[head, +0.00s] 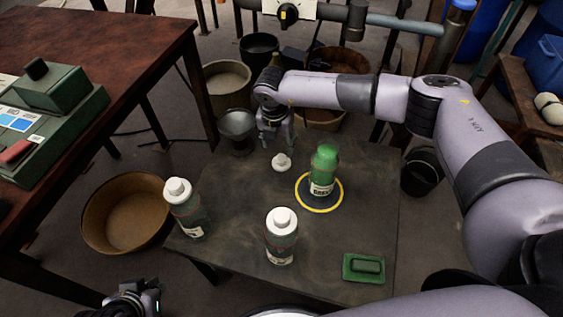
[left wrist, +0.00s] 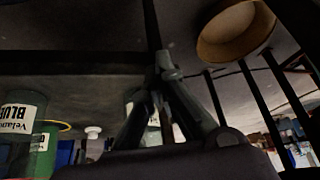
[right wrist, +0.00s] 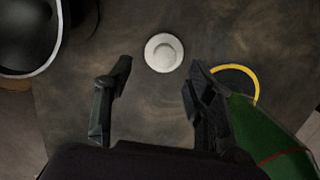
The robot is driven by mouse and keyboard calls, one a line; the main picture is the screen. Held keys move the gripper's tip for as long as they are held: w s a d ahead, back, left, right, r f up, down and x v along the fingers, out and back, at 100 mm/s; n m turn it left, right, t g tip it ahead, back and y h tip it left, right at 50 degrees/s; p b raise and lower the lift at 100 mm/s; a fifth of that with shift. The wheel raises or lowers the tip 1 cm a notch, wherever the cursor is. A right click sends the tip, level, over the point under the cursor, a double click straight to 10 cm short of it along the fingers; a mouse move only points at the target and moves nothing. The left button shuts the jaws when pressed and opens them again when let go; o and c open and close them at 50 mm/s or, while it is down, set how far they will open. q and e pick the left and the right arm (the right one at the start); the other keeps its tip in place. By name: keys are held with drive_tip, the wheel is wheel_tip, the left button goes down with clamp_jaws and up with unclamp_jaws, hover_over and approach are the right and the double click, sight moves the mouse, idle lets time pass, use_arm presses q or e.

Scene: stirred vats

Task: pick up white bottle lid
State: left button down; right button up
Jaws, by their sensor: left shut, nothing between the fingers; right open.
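The loose white bottle lid (head: 281,162) lies on the dark table (head: 236,262), left of the green bottle (head: 323,172). The green bottle stands upright on a yellow-ringed disc (head: 338,205) and has no white lid on it. My right gripper (head: 277,140) is open and empty at the table's far edge, above and beyond the lid. In the right wrist view, the lid (right wrist: 163,52) shows ahead of the gap between the open fingers (right wrist: 160,72), apart from both. My left gripper (head: 140,302) is shut and empty at the lower left, away from the table top; its fingers also show in the left wrist view (left wrist: 164,65).
Two bottles with white lids stand on the table, one at the left (head: 187,212) and one at the front (head: 281,240). A green block on a tray (head: 364,268) lies at the front right. Several buckets stand around the table, including a tan tub (head: 125,215).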

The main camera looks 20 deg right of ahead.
sight(281, 157)
drive_tip(key=f, duration=0.2)
drive_tip(key=d+f+b, duration=0.1)
drive_tip(key=f, duration=0.2)
drive_tip(key=shift+f, duration=0.35)
use_arm(q)
drive_tip(key=w+d+r+t+h, duration=0.1)
drive_tip(key=w+d+r+t, duration=0.1)
drive_tip(key=w+r+t, duration=0.2)
drive_tip(key=w, duration=0.3)
drive_tip(key=shift+w+d, duration=0.15)
drive_tip(key=shift+d, duration=0.15)
use_arm(e)
drive_tip(key=shift+c, duration=0.5)
drive_tip(key=c, duration=0.8)
